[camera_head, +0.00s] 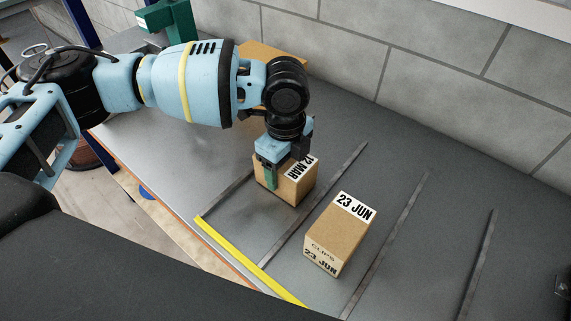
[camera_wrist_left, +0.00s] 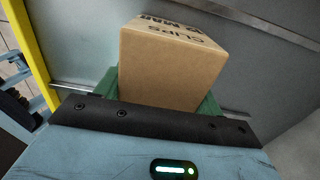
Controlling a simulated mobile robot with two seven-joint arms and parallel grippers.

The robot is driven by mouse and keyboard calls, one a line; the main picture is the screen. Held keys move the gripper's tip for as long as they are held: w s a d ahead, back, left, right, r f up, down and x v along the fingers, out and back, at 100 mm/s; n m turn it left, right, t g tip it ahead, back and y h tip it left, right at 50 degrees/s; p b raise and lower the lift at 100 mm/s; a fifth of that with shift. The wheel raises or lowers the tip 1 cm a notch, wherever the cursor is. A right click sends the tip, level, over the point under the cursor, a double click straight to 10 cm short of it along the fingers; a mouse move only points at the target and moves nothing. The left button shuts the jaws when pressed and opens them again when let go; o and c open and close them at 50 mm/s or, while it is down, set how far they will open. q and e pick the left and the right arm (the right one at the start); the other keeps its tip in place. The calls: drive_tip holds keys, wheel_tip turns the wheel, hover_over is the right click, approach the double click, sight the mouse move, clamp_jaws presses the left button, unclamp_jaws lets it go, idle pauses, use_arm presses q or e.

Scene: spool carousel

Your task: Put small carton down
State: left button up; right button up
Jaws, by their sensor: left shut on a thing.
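A small brown carton (camera_head: 296,190) with a white label reading "12 MAR" is in my left gripper (camera_head: 283,172), which is shut on it from above. The carton is upright in the head view, in the leftmost visible lane; I cannot tell whether its base touches the table. In the left wrist view the carton (camera_wrist_left: 170,68) sits between the green fingers of the left gripper (camera_wrist_left: 160,92). A second carton (camera_head: 340,235), labelled "23 JUN" and "CLIPS", stands in the lane to the right, apart from the first. My right gripper is not in view.
Dark divider strips (camera_head: 395,235) part the grey table (camera_head: 440,230) into lanes. A yellow strip (camera_head: 250,262) marks the front edge. Another brown carton (camera_head: 262,50) is partly hidden behind my arm. A grey block wall (camera_head: 430,70) stands behind. The lanes at right are empty.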

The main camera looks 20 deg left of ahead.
use_arm(q)
drive_tip(key=shift+f, duration=0.1)
drive_tip(key=o, duration=1.3)
wheel_tip(320, 180, up, 12)
drive_tip(key=shift+r+p, duration=0.15)
drive_tip(key=shift+p, duration=0.3)
